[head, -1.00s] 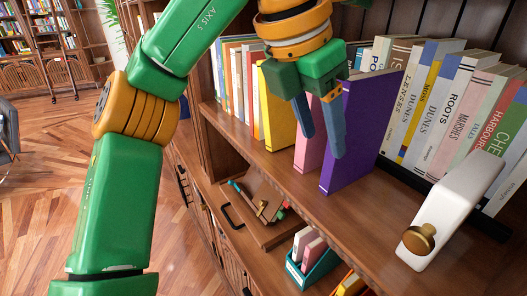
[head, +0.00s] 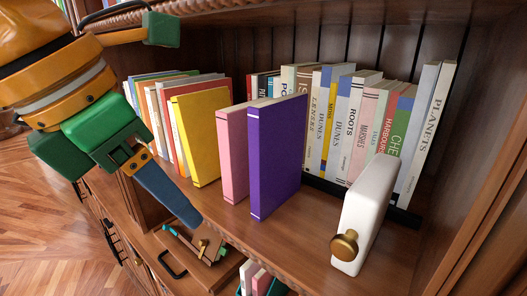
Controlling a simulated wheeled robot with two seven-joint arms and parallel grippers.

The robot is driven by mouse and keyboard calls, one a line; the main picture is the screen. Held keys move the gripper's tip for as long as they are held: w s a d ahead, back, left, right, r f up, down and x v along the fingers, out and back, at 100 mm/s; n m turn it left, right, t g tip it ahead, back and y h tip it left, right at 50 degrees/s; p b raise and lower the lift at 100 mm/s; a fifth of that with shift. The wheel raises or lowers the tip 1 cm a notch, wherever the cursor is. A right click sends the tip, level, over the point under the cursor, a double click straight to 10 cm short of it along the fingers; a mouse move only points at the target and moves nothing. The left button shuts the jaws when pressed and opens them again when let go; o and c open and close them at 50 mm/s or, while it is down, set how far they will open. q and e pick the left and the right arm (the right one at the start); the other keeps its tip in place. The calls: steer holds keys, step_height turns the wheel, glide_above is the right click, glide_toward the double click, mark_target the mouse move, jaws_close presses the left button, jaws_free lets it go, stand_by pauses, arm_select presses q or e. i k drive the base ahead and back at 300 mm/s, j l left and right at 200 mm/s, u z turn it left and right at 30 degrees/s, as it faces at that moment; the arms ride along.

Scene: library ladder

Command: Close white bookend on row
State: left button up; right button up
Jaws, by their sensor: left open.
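The white bookend (head: 366,212) stands upright on the shelf at the right, with a brass knob (head: 344,245) on its front end. A row of books (head: 350,120) stands behind it on a dark rail, ending at the right with the Planets book (head: 423,130). The bookend is in front of the row's right part, and I cannot tell if it touches any book. My left gripper (head: 185,215) is at the left, in front of the shelf edge, open and empty, well apart from the bookend; one blue finger shows clearly. My right gripper is not in view.
A purple book (head: 277,155), a pink book (head: 235,150) and a yellow book (head: 198,140) stand forward on the shelf, between my left gripper and the bookend. More books stand behind at left. A tray (head: 190,262) sits below. The shelf's front right is clear.

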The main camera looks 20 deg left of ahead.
mark_target(367, 202)
steer(key=k+l, duration=0.8)
